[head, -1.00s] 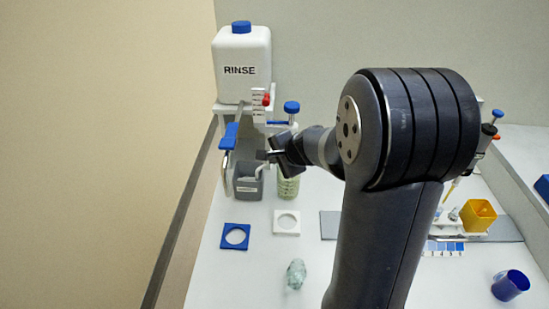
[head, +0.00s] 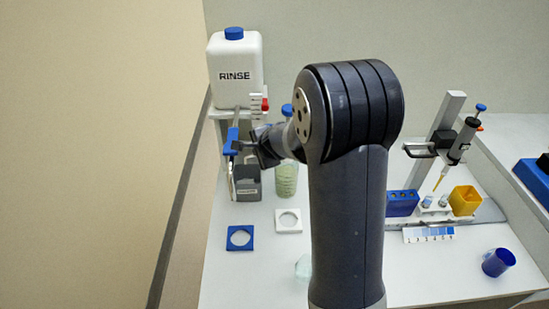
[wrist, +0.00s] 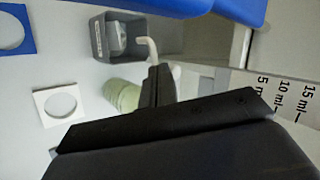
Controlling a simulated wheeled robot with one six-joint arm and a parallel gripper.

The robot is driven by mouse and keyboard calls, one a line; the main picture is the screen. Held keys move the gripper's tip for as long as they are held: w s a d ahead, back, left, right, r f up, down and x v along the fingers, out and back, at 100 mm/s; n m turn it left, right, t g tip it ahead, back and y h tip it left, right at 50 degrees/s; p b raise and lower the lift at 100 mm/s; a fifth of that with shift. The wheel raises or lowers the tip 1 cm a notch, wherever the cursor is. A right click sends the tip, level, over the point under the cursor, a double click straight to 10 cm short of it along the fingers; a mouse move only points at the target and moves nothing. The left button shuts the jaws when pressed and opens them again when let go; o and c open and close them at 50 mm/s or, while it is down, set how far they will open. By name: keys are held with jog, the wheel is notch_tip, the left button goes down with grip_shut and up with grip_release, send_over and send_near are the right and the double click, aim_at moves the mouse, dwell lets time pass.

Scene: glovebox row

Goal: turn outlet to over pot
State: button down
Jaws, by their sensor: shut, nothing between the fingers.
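The outlet is a pale bent tube (head: 231,178) with a blue handle (head: 232,140), below the white RINSE tank (head: 235,77). In the wrist view the tube's curved end (wrist: 151,47) is beside the grey pot (wrist: 103,38), and the blue handle (wrist: 210,7) fills the top edge. The grey pot (head: 248,190) stands under the tube in the head view; whether the tube's mouth is over it I cannot tell. My gripper (wrist: 160,82) is shut and empty, close to the tube and handle. Contact cannot be made out.
A pale green jar (head: 287,182) stands right of the grey pot. A blue square ring (head: 240,247) and a white one (head: 288,229) lie in front. A scale marked in ml (wrist: 285,92) is close on the right. A pipette stand (head: 447,120) is further right.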

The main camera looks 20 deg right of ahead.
jog(key=shift+w+a+p, duration=0.15)
jog(key=shift+w+p, duration=0.1)
jog(key=shift+w, duration=0.4)
jog(key=shift+w+a+p, duration=0.15)
jog(key=shift+w+p, duration=0.05)
jog(key=shift+w, duration=0.45)
jog(key=shift+w, duration=0.1)
